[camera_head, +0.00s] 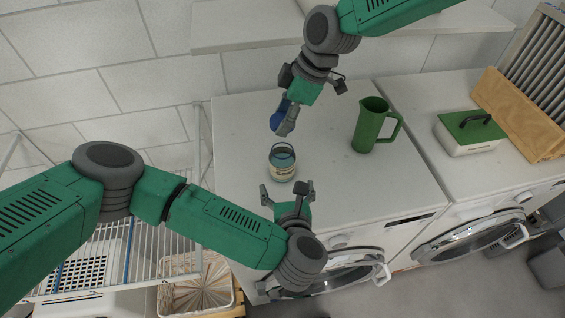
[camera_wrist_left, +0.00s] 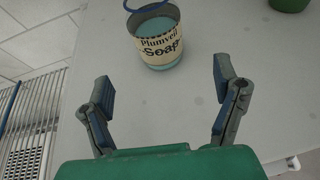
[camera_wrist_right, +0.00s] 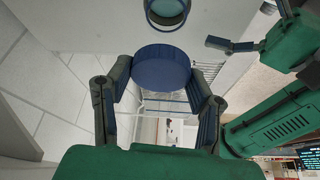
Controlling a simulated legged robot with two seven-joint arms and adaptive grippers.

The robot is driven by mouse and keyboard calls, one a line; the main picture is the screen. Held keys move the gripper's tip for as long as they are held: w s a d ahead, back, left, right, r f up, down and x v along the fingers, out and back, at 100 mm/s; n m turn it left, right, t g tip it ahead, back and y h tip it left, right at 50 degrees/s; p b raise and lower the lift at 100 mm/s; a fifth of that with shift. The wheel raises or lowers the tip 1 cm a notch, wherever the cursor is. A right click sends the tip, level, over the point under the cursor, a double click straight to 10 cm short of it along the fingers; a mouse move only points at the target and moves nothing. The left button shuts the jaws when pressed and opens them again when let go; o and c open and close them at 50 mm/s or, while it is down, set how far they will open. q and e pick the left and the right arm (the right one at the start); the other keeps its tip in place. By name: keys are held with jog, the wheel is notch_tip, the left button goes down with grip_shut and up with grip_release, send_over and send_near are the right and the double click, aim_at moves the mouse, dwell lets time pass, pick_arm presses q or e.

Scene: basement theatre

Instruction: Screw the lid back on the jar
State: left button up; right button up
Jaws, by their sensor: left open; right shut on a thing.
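The jar (camera_head: 282,168) stands upright and uncapped on the white machine top, with a cream label and pale blue contents. In the left wrist view its label reads "Plumveil Soap" (camera_wrist_left: 160,48). My right gripper (camera_head: 283,120) is shut on the round blue lid (camera_head: 277,121), above and behind the jar. In the right wrist view the lid (camera_wrist_right: 161,67) sits between both fingers, apart from the jar's open mouth (camera_wrist_right: 167,12). My left gripper (camera_head: 287,190) is open and empty in front of the jar, its fingers spread towards it, not touching it.
A green pitcher (camera_head: 371,127) stands right of the jar. A white box with a green lid (camera_head: 468,132) sits farther right, near a wooden-framed rack (camera_head: 520,115). A wire shelf (camera_head: 120,250) and a basket (camera_head: 197,285) are at lower left. The white top around the jar is clear.

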aim_at(281, 146)
pick_arm(q)
jog(key=x, duration=1)
jog(key=shift+w+f, duration=0.1)
jog(key=shift+w, duration=0.1)
jog(key=c, duration=1.8)
pick_arm(e)
jog(key=shift+f, duration=2.45)
jog(key=shift+f, duration=0.85)
jog(key=shift+f, duration=0.55)
pick_arm(q)
grip_shut()
